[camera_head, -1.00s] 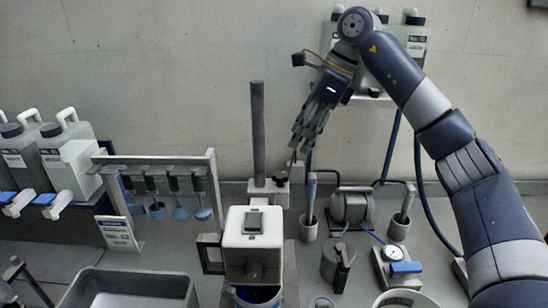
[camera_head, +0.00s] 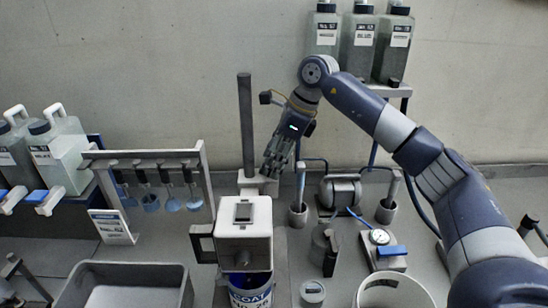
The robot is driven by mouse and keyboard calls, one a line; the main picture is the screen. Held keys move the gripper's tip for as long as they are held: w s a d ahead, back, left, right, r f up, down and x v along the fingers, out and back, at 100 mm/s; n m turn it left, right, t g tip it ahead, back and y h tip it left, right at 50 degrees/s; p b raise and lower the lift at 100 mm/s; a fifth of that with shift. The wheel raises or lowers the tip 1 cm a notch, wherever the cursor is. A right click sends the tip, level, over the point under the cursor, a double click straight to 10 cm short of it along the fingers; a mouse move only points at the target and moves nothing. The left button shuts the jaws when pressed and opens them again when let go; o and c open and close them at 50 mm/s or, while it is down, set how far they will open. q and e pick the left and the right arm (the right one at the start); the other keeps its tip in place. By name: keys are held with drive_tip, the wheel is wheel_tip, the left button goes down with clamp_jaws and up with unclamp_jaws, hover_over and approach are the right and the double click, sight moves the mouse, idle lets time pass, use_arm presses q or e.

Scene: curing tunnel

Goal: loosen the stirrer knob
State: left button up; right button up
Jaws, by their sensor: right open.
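The stirrer (camera_head: 244,231) is a white box-shaped head with a small dark screen on top and a dark side handle. It stands at a dark vertical post (camera_head: 245,125), above a labelled can (camera_head: 251,293). My right gripper (camera_head: 270,171) reaches down from the upper right to the clamp block at the post, just behind the stirrer head. Its jaws are open. The stirrer knob is hidden or too small to make out at the fingertips, and I cannot tell whether they touch it. My left gripper is not in view.
A rack of hanging paddles (camera_head: 150,157) and white jugs (camera_head: 62,155) stand left. A grey tray (camera_head: 80,273) is front left. Right of the stirrer are a motor (camera_head: 341,190), tool holders, a gauge (camera_head: 379,237) and a white bucket (camera_head: 394,286). Bottles (camera_head: 358,45) stand on a shelf behind.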

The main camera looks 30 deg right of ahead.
drive_tip(key=c, duration=1)
drive_tip(key=shift+c, duration=0.2)
drive_tip(key=shift+n, duration=0.3)
drive_tip(key=n, duration=0.1)
drive_tip(key=n+g+p, duration=0.1)
drive_tip(key=n+p, duration=0.1)
drive_tip(key=shift+w+r+n+g+y, duration=0.15)
drive_tip(key=shift+w+n+g+y, duration=0.1)
drive_tip(key=shift+n+g+y, duration=0.05)
drive_tip(key=shift+w+n+g+p, duration=0.2)
drive_tip(key=shift+n+g+p, duration=0.65)
drive_tip(key=shift+n, duration=1.45)
drive_tip(key=o, duration=1)
